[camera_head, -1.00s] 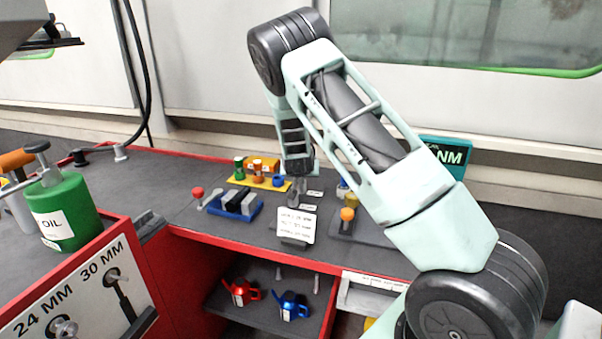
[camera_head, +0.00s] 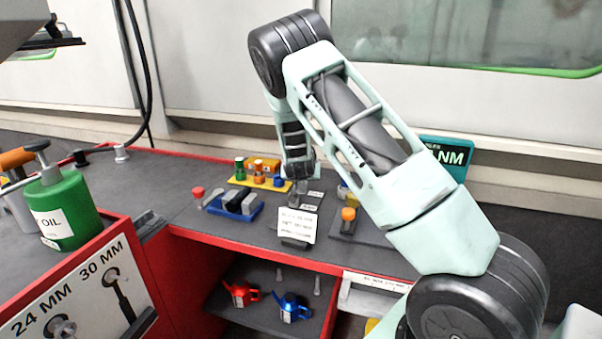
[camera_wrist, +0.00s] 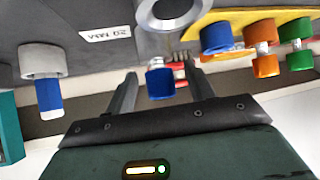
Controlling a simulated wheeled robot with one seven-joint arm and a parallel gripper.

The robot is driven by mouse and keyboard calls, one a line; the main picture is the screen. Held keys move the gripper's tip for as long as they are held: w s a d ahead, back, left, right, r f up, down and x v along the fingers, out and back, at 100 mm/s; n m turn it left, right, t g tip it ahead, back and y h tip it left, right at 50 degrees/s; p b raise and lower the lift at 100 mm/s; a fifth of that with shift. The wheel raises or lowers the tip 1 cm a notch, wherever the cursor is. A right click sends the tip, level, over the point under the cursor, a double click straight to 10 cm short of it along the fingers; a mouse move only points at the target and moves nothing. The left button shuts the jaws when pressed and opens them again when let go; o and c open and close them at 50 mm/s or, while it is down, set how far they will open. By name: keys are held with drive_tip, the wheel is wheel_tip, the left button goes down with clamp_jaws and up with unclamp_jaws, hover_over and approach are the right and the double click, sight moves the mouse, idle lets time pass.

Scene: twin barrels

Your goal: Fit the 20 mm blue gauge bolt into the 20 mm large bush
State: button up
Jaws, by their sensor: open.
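In the wrist view a short blue cylinder with a thin grey neck, seemingly the blue gauge bolt (camera_wrist: 160,84), shows between my gripper's fingers (camera_wrist: 161,72). The fingers are spread, with a visible gap on both sides of it. A large grey ring with a dark hole, perhaps the large bush (camera_wrist: 148,20), lies just above it in that view, cut by the top edge. I cannot tell whether the bolt touches the ring. In the head view my gripper (camera_head: 298,194) points down over the bench, its tips small and partly hidden.
A yellow rack (camera_head: 238,180) holds coloured gauges; it also shows in the wrist view (camera_wrist: 238,15). A grey collar with a blue shaft (camera_wrist: 45,65) stands at left there. A blue tray (camera_head: 232,212), a sign card (camera_head: 297,226) and an orange-topped post (camera_head: 348,215) stand near my gripper.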

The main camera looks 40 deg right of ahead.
drive_tip(key=p+v, duration=0.2)
drive_tip(key=v, duration=1.5)
drive_tip(key=s+a+r+n+g+y+p, duration=0.1)
drive_tip(key=s+a+n+y+p, duration=0.2)
drive_tip(key=a, duration=1)
drive_tip(key=s+a+r+n+g+y+p, duration=0.15)
drive_tip(key=s+a+n+y, duration=0.35)
drive_tip(key=a, duration=0.8)
drive_tip(key=s+a+r+n+g+p, duration=0.1)
drive_tip(key=s+a+r+n, duration=0.1)
drive_tip(key=s, duration=0.5)
drive_tip(key=s+a+r+n+g, duration=0.2)
drive_tip(key=s+a+r+n, duration=0.1)
drive_tip(key=s, duration=0.5)
drive_tip(key=s+a+r+n+g+p, duration=0.1)
drive_tip(key=s+a+r+n+g, duration=0.1)
drive_tip(key=s, duration=0.6)
drive_tip(key=shift+s+a+r+n+p, duration=0.2)
drive_tip(key=shift+a+r+n+p, duration=0.3)
drive_tip(key=shift+a, duration=0.55)
